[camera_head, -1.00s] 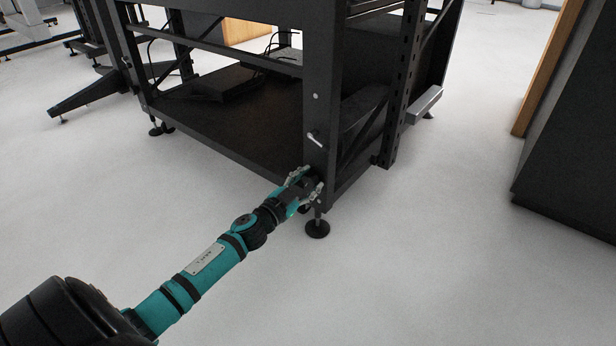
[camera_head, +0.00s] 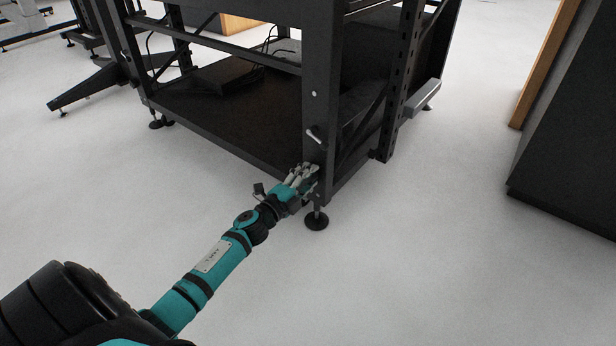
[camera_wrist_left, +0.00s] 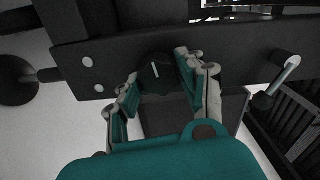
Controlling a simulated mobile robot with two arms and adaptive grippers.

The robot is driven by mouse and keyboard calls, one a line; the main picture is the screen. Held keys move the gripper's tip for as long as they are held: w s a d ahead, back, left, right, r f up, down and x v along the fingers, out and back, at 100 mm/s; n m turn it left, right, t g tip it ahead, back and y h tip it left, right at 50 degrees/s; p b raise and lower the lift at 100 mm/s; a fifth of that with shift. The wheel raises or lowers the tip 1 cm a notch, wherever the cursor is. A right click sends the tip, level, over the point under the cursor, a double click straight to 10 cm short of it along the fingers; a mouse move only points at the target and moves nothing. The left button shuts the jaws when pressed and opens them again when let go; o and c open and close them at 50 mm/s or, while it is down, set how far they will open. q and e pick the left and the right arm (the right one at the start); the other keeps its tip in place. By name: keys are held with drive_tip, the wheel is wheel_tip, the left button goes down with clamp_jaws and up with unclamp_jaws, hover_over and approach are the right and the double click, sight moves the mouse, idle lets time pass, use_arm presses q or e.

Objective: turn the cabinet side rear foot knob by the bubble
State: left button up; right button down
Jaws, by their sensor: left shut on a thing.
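The knob (camera_wrist_left: 155,74) is dark, round and marked with a short white line. It sits on the dark frame of the cabinet (camera_head: 322,100), low on the near corner post. My left gripper (camera_head: 309,171) reaches that corner from the lower left, and its fingers hide the knob in the head view. In the left wrist view the gripper (camera_wrist_left: 158,76) has its fingers on both sides of the knob, shut on it. A foot with a round black pad (camera_head: 317,222) stands on the floor just below; it also shows in the left wrist view (camera_wrist_left: 17,80). I cannot make out a bubble.
A small lever handle (camera_head: 315,135) sticks out of the post above my gripper; it also shows in the left wrist view (camera_wrist_left: 275,82). A grey bar (camera_head: 423,99) juts from the cabinet's right side. A dark cabinet (camera_head: 570,140) stands at right. The pale floor around is clear.

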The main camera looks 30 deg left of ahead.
use_arm(q)
drive_tip(key=m, duration=0.5)
drive_tip(key=shift+f+m+b, duration=0.3)
drive_tip(key=shift+m+b, duration=0.05)
drive_tip(key=shift+m, duration=0.05)
drive_tip(key=m+b, duration=0.1)
drive_tip(key=m, duration=0.4)
drive_tip(key=shift+f, duration=0.15)
drive_tip(key=m+b, duration=0.2)
drive_tip(key=m, duration=0.3)
drive_tip(key=shift+a+m, duration=0.1)
drive_tip(key=shift+m, duration=0.3)
drive_tip(key=m+b, duration=0.1)
drive_tip(key=m, duration=0.3)
drive_tip(key=shift+m, duration=0.4)
drive_tip(key=o, duration=1.1)
drive_tip(key=shift+s+a, duration=0.1)
drive_tip(key=shift+a, duration=0.05)
